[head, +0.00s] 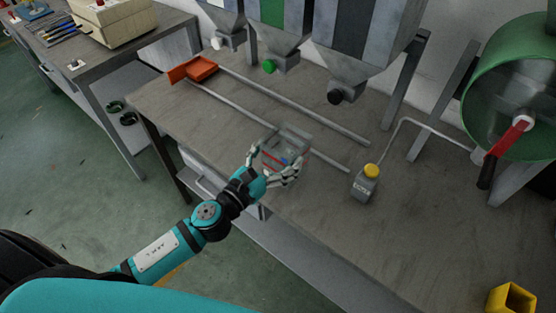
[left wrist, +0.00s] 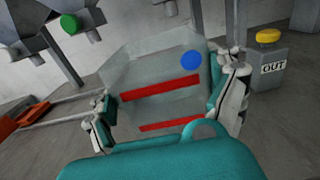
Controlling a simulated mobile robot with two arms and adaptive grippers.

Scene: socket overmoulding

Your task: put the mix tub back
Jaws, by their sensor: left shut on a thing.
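The mix tub (head: 292,143) is a clear box with red stripes and a blue dot. It is over the two rails on the bench. My left gripper (head: 278,173) is shut on it from the front, with a finger on each side. In the left wrist view the tub (left wrist: 150,75) fills the middle, between the fingers of my left gripper (left wrist: 170,100). I cannot tell whether the tub touches the rails. My right gripper is in neither view.
A grey box with a yellow button, marked OUT (head: 365,185), stands right of the rails. An orange tray (head: 193,70) is at their far left end. Hoppers with white, green and black nozzles (head: 345,92) hang behind. A green drum (head: 520,90) with a red-handled crank is at right.

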